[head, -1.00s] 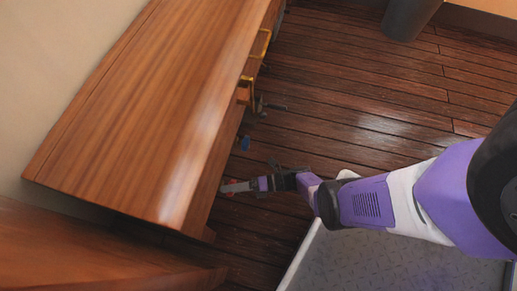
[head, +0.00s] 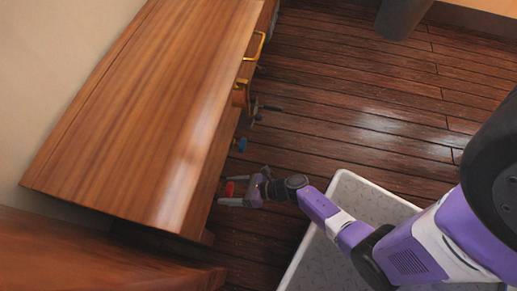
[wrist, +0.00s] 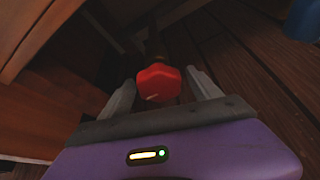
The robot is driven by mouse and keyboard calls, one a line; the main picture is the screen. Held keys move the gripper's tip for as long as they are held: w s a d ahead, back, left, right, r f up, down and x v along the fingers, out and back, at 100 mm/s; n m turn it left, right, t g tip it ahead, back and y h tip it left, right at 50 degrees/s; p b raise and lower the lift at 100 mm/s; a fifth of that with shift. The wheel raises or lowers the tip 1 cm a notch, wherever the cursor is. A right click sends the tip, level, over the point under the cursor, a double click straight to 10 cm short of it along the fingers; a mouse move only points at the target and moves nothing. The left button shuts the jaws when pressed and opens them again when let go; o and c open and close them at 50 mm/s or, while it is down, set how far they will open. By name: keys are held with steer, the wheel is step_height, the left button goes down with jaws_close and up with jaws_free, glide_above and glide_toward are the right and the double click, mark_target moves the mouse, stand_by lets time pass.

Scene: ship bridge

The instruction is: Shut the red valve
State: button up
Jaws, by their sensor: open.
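The red valve (head: 229,188) is a small red knob low on the front side of the wooden cabinet. In the wrist view the red valve (wrist: 158,83) is a rounded knob with a pale mark on its face. My gripper (head: 222,190) is open, with one finger on each side of the knob. In the wrist view my gripper (wrist: 163,92) shows both grey fingers beside the knob, with what looks like a gap on each side. I cannot tell whether the fingers touch it.
The wooden cabinet (head: 150,110) overhangs the valve side. A blue knob (head: 241,144) and a dark fitting (head: 256,110) sit farther along it, near a yellow handle (head: 257,46).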

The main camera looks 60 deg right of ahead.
steer(key=shift+d+n+h, duration=0.1)
steer(key=shift+n+h, duration=0.7)
steer(key=shift+n, duration=0.3)
steer(key=shift+s+r, duration=0.1)
steer(key=shift+s, duration=0.05)
steer(key=p+v, duration=0.3)
steer(key=v, duration=0.5)
steer(key=s+r+m+t+h+p, duration=0.1)
steer(key=r+m+p, duration=0.5)
steer(key=r, duration=0.7)
steer(key=s+a+r+m+t+h+p, duration=0.1)
steer(key=r+m+p, duration=0.5)
steer(key=r, duration=0.7)
steer(key=shift+s+a+m+t+h+p, duration=0.15)
steer(key=shift+s+m+t+h+p, duration=0.25)
steer(key=shift+s+p, duration=0.45)
steer(key=shift+c, duration=0.2)
